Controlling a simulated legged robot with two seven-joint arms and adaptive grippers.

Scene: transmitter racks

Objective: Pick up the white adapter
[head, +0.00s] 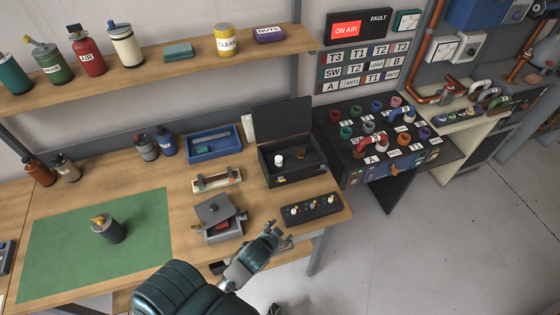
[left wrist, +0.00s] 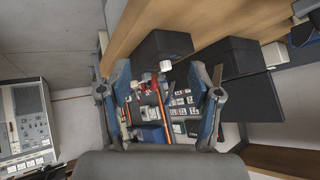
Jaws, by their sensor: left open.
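A small white piece (head: 279,160), which looks like the white adapter, stands inside an open black case (head: 290,179) at the right of the bench. Several small adapters with pale or coloured tops sit in a black strip holder (head: 312,208) in front of the case. My right gripper is not in view.
A grey box with a tilted lid (head: 216,211), a wooden-ended rack (head: 217,180) and a blue tray (head: 213,145) stand left of the case. A green mat (head: 75,245) bears a dark canister (head: 108,229). A black connector panel (head: 350,150) stands to the right.

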